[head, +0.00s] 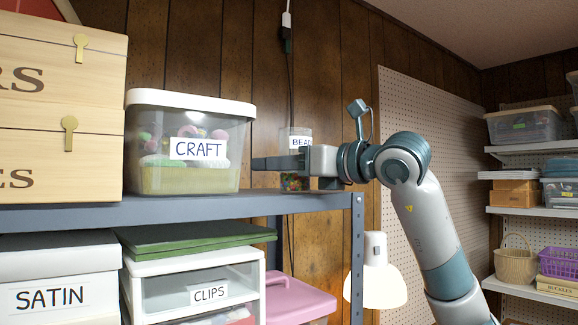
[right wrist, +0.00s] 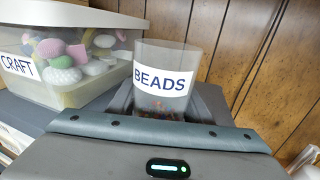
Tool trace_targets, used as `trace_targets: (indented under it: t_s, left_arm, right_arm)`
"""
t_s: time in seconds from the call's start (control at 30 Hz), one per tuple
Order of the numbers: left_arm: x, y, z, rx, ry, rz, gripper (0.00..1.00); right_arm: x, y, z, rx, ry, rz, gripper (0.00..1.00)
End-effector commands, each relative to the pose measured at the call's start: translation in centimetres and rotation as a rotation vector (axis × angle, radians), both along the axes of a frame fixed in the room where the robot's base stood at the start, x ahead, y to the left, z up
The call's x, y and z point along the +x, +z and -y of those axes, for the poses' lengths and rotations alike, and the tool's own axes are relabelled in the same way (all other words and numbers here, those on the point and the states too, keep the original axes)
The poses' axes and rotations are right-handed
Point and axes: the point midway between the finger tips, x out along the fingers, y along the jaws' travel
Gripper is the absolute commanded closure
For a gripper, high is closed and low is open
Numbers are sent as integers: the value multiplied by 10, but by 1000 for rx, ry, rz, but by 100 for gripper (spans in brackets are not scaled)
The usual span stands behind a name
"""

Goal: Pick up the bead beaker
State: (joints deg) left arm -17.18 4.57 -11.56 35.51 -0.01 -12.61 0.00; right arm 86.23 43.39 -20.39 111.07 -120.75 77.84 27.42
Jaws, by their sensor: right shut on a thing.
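The bead beaker (head: 295,138) is a clear cup with a white label reading "BEADS" and small coloured beads at its bottom. It stands upright at the right end of the blue-grey shelf, to the right of the craft bin. In the right wrist view the beaker (right wrist: 164,82) sits upright between my jaws, its lower part partly hidden by the gripper. My right gripper (head: 285,165) reaches in from the right and is shut on the beaker. I cannot tell whether the beaker's base touches the shelf. My left gripper is not in view.
The clear craft bin (head: 190,145) with a white lid stands close to the left of my right gripper. Wooden boxes (head: 60,100) stand further left. The blue-grey shelf (head: 200,208) ends near a metal post. A wood-panel wall is behind; a white lamp (head: 376,275) is below.

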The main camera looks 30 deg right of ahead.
Motion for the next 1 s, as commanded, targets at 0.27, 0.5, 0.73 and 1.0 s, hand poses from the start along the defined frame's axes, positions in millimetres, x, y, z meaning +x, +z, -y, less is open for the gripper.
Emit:
trace_targets:
  t_s: [0.27, 0.5, 0.73, 1.0]
  left_arm:
    - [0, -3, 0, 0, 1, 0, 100]
    - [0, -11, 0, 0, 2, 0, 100]
    - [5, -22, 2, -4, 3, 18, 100]
    - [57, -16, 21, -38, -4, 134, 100]
  right_arm:
    - [0, 6, 0, 1, 0, 1, 79]
    - [0, 28, 0, 2, 1, 2, 79]
    - [-5, 57, 30, 5, -4, 2, 79]
    - [-12, 90, 81, 5, -2, 1, 79]
